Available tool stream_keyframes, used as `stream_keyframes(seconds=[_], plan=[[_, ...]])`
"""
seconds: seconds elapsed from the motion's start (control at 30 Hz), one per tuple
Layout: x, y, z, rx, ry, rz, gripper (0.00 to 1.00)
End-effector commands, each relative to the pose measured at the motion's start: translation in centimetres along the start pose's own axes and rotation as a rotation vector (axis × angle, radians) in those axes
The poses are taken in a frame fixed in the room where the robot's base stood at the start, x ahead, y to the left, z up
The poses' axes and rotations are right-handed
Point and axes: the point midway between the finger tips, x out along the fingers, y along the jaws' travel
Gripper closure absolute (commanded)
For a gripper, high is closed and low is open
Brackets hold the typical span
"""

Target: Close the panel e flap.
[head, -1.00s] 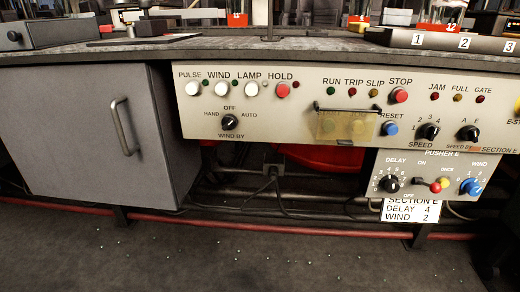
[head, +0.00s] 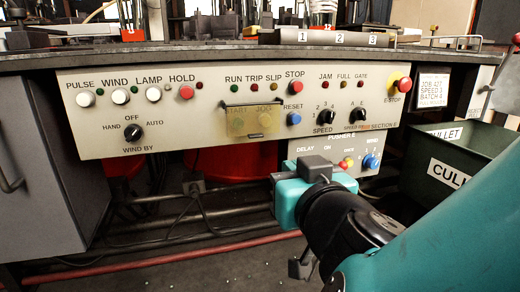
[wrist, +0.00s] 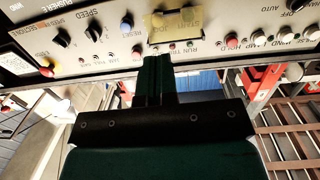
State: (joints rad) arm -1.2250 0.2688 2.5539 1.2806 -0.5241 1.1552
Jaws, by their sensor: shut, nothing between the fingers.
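The panel flap is a clear yellow cover (head: 249,121) on the cream control panel (head: 190,118). It hangs from a dark bar along its top, in front of the START and JOG buttons. I cannot tell whether it lies flush against the panel. It shows upside down at the top of the wrist view (wrist: 174,20). My gripper (wrist: 155,60) is shut and empty, its fingertips just below the flap in that picture, with the distance unclear. In the head view my teal gripper body is low and right of the flap, its fingertips hidden.
The pusher box (head: 335,152) with knobs hangs under the panel near my gripper. A red E-STOP (head: 400,84) and several knobs stick out of the panel. A green cullet bin (head: 455,165) stands at right, a grey cabinet (head: 45,165) at left. Cables run below.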

Motion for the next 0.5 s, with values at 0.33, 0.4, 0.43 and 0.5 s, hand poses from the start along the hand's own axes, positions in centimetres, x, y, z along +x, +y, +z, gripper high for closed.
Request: stream_keyframes(seconds=[0.33, 0.4, 0.43, 0.5], plan=[[2.4, -1.1, -1.4, -0.012, 0.042, -0.035, 1.00], [4.0, -1.1, -1.2, -0.005, 0.045, -0.032, 1.00], [4.7, -1.1, -1.2, -0.005, 0.047, -0.033, 1.00], [6.2, -1.2, -1.3, -0.005, 0.046, -0.033, 1.00]])
